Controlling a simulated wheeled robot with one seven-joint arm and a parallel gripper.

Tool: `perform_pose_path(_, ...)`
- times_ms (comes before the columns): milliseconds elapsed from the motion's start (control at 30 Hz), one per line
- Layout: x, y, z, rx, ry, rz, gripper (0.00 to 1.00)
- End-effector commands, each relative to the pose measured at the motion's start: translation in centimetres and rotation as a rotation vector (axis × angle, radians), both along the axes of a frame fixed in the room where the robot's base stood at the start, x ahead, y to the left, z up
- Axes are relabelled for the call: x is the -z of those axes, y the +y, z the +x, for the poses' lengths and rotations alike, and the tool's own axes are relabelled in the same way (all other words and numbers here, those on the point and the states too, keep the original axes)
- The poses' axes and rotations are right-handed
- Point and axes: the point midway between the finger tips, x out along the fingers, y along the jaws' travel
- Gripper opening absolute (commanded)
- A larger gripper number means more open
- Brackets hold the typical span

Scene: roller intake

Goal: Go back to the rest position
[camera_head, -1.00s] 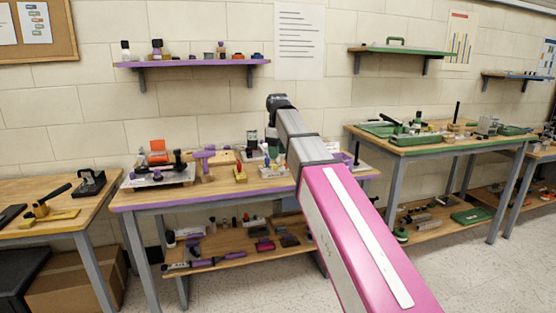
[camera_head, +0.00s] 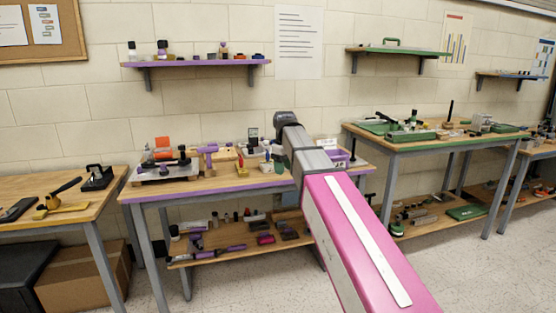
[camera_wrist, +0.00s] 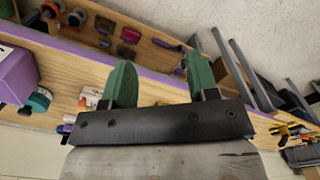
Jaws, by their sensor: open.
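My gripper (camera_wrist: 158,82) shows in the wrist view with two green fingers held apart and nothing between them. It hangs over the purple-edged bench (camera_wrist: 75,58), whose edge and lower shelf lie beyond the fingertips. In the head view my pink and grey arm reaches toward the purple-edged bench (camera_head: 240,188) and hides part of its right side.
A purple shelf (camera_head: 195,64) hangs above. A green-edged bench (camera_head: 440,146) stands right, a wooden bench (camera_head: 90,207) left. Floor shows in front.

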Motion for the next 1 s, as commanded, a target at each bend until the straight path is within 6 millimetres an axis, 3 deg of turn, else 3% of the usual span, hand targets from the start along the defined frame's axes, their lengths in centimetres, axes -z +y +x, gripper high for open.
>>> perform_pose_path(267, 7.2, -3.1, -1.6, 0.145, 0.003, -0.001, 0.54)
perform_pose_path(467, 14.4, -6.4, -3.9, 0.31, 0.003, -0.001, 0.54)
perform_pose_path(700, 22.2, -10.1, -7.7, 0.509, 0.003, -0.001, 0.54)
perform_pose_path(1000, 30.4, -14.2, -13.6, 0.756, 0.001, 0.0, 0.54)
